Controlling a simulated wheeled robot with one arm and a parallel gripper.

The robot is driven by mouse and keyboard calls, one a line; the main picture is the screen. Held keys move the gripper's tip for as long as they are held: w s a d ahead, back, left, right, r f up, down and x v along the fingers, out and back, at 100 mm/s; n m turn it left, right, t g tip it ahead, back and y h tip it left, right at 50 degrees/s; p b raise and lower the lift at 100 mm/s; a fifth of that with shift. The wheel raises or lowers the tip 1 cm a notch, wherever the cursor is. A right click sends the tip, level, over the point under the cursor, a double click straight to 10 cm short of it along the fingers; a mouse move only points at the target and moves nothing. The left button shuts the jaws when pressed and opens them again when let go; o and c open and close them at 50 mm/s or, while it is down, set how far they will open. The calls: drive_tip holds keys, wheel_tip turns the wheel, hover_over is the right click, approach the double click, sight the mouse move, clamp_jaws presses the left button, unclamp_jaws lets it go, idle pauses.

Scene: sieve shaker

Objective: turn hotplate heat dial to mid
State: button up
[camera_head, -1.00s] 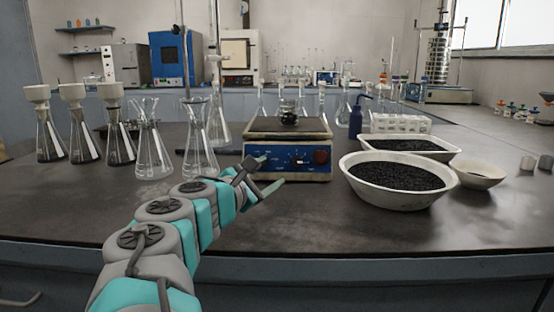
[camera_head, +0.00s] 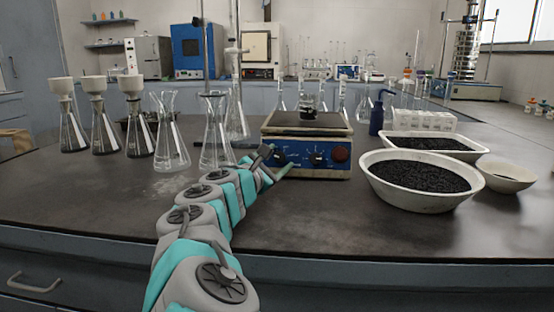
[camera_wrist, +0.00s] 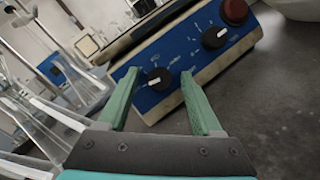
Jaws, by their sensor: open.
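The hotplate (camera_head: 306,142) has a blue front panel with two black dials and a red round knob (camera_head: 340,155) at the right. In the wrist view, the left dial (camera_wrist: 160,79) shows between my open fingertips, a little ahead of them. The other dial (camera_wrist: 215,37) is farther right, near the red knob. Both dials carry a white pointer mark. In the head view, my gripper (camera_head: 276,162) is at the left part of the panel and hides the left dial in part; the right dial (camera_head: 317,158) is clear. I cannot tell which dial is for heat.
Conical flasks (camera_head: 216,140) stand close to the left of my arm. A white bowl of black grains (camera_head: 384,188) stands to the right of the hotplate. A small dark-stoppered vessel (camera_head: 308,108) sits on the plate. The bench front is clear.

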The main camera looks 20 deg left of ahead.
drive_tip(key=shift+c, duration=0.3)
clamp_jaws()
idle(0.5)
drive_tip(key=shift+a+r+m+g+h+p, duration=0.15)
drive_tip(key=shift+m+g+h+p, duration=0.25)
drive_tip(key=shift+m, duration=0.6)
drive_tip(key=m+g+h+p, duration=0.1)
drive_tip(key=m, duration=0.3)
drive_tip(key=shift+g, duration=0.3)
drive_tip(key=m+g, duration=0.2)
drive_tip(key=m, duration=0.2)
drive_tip(key=shift+w+r+p, duration=0.1)
drive_tip(key=shift+p, duration=0.25)
drive_tip(key=m+g, duration=0.1)
drive_tip(key=m, duration=0.1)
drive_tip(key=m+g, duration=0.1)
drive_tip(key=m, duration=0.2)
drive_tip(key=shift+g+y, duration=0.3)
drive_tip(key=shift+y, duration=0.1)
drive_tip(key=m+g, duration=0.1)
drive_tip(key=m+y, duration=0.1)
drive_tip(key=m, duration=0.1)
drive_tip(key=shift+d+r+g+b, duration=0.2)
drive_tip(key=shift+g+b, duration=0.1)
drive_tip(key=shift+g, duration=0.1)
drive_tip(key=shift+m+y, duration=0.3)
